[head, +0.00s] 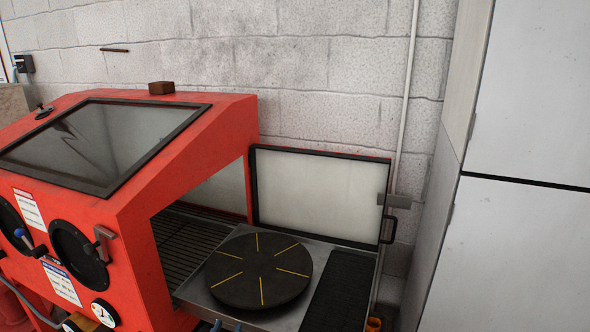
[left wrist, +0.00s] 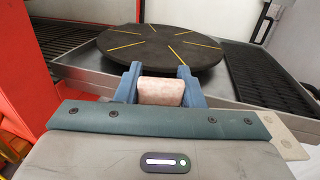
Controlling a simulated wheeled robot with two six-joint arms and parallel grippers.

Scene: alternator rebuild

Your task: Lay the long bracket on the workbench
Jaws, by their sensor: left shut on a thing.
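My left gripper (left wrist: 160,82) has blue fingers closed on a pale, pinkish piece (left wrist: 161,93) with a blunt, rounded end. Only this short part of it shows between the fingers, so I cannot tell whether it is the long bracket. In the head view, only the blue tips of this gripper (head: 227,326) show at the bottom edge, just in front of the tray. A pale strip with holes (left wrist: 289,142) shows at the right of the gripper body; I cannot tell what it belongs to. I cannot make out the workbench. My right gripper is out of view.
A red blast cabinet (head: 190,148) stands at the left with its side open. A dark turntable (head: 262,272) with yellow lines sits on a metal tray (head: 198,289) before the opening. The open door (head: 322,190) stands behind it. Grey cabinets (head: 520,250) stand at the right.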

